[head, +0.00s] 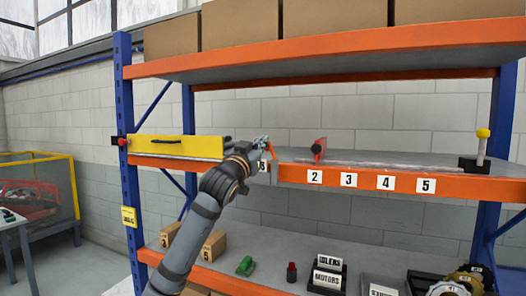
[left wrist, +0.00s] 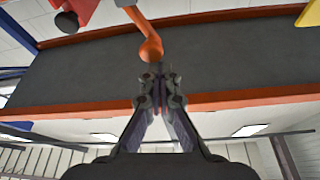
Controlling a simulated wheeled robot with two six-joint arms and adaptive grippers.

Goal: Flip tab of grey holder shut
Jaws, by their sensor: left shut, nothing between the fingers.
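My left gripper (head: 264,142) is shut and empty at the front edge of the middle shelf. An orange lever (head: 272,150) is close beside its fingertips. In the left wrist view, the lever ends in a round orange knob (left wrist: 151,48), just beyond the closed fingertips (left wrist: 160,88); I cannot tell whether they touch. A red part (head: 319,147) with a dark knob stands further right on the shelf. I cannot clearly make out a grey holder or its tab; my arm and gripper cover part of this area. My right gripper is not in view.
A yellow panel (head: 178,146) with a black handle is left of the gripper. A yellow-knobbed grey post (head: 481,147) stands at the shelf's right end. The orange shelf edge (head: 455,187) runs in front. Bins and a green object (head: 245,266) are below.

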